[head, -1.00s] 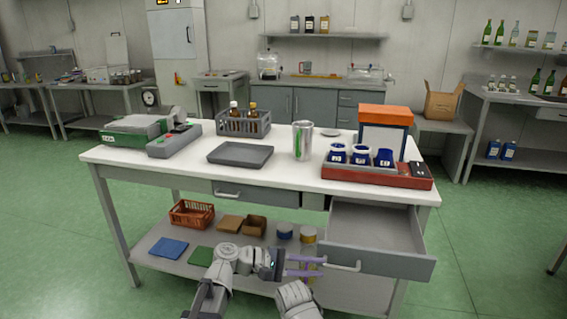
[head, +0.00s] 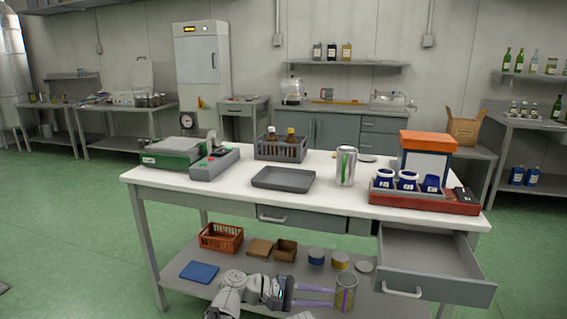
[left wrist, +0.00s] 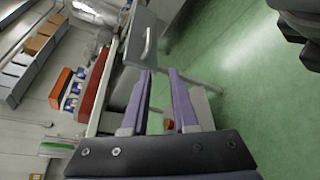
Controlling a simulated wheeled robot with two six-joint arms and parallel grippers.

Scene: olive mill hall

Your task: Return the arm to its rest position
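My left gripper (head: 333,297) is low in front of the workbench, with its two purple fingers parallel and a gap between them. In the left wrist view (left wrist: 160,73) the fingers are apart with nothing between them. The arm is bent, extending up from the bottom edge of the head view. The open drawer (head: 425,254) at the bench's right end is pulled out and looks empty. Its handle (head: 403,292) is well right of my fingertips. The drawer also shows in the left wrist view (left wrist: 146,38). My right gripper is not visible.
The white bench top (head: 220,193) holds a tray (head: 284,180), a metal canister (head: 345,167), a crate (head: 281,149) and a red rack (head: 425,200) with blue-and-white cups. The lower shelf (head: 180,284) holds a basket (head: 221,238) and a jar (head: 345,291) near my fingertips. Green floor is clear at left.

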